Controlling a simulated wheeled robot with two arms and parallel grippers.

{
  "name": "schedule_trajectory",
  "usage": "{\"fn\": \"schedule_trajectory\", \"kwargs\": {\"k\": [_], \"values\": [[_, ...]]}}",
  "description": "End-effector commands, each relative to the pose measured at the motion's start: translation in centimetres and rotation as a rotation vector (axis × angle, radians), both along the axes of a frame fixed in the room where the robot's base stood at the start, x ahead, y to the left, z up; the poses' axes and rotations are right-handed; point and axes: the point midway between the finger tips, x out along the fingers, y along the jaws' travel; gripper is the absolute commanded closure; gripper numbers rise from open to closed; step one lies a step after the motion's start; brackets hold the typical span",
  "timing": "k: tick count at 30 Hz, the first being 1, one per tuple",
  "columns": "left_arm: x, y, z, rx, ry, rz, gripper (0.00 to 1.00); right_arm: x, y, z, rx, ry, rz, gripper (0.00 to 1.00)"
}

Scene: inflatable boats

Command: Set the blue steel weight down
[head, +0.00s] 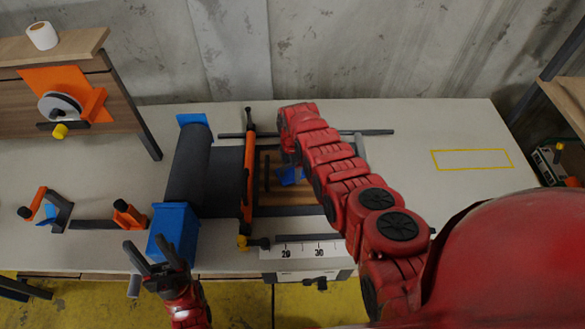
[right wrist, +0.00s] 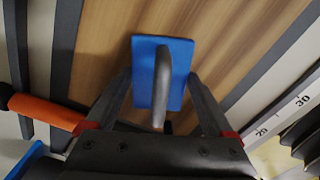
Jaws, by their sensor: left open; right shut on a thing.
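The blue steel weight (right wrist: 146,80) is a flat blue plate with a grey handle, seen between the fingers of my right gripper (right wrist: 160,90) in the right wrist view. The right gripper is shut on its handle. In the head view a blue part of the weight (head: 290,176) shows below the red right arm, which hides much of it. The weight is over a wooden board (right wrist: 225,40); I cannot tell whether it touches the board. My left gripper (head: 152,256) is open and empty at the table's front edge, by a blue roller end block.
A dark roll (head: 188,165) with blue end blocks lies left of the board. An orange bar (head: 249,180) runs along the board's left side. A ruler scale (head: 303,250) is at the front. A yellow-outlined rectangle (head: 472,160) marks clear table at right.

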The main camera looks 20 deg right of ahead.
Motion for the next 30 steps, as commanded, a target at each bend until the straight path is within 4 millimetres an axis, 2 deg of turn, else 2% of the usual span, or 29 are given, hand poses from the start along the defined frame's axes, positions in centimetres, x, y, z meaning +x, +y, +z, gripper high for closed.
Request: {"fn": "schedule_trajectory", "kwargs": {"k": [11,12,13,23,30], "values": [[0.0,0.0,-0.7,0.0,0.0,0.0,0.51,0.1,0.0,-0.6,-0.001,-0.003,0.0,1.0],[0.0,0.0,-0.6,0.0,0.0,0.0,0.51,0.1,0.0,-0.5,-0.001,-0.003,0.0,0.06],[0.0,0.0,-0.6,0.0,0.0,0.0,0.51,0.1,0.0,-0.5,-0.001,-0.003,0.0,0.0],[0.0,0.0,-0.5,0.0,0.0,0.0,0.51,0.1,0.0,-0.4,-0.001,-0.003,0.0,0.0],[0.0,0.0,0.3,0.0,0.0,0.0,0.51,0.3,0.0,1.7,0.0,-0.008,0.001,0.0]]}}
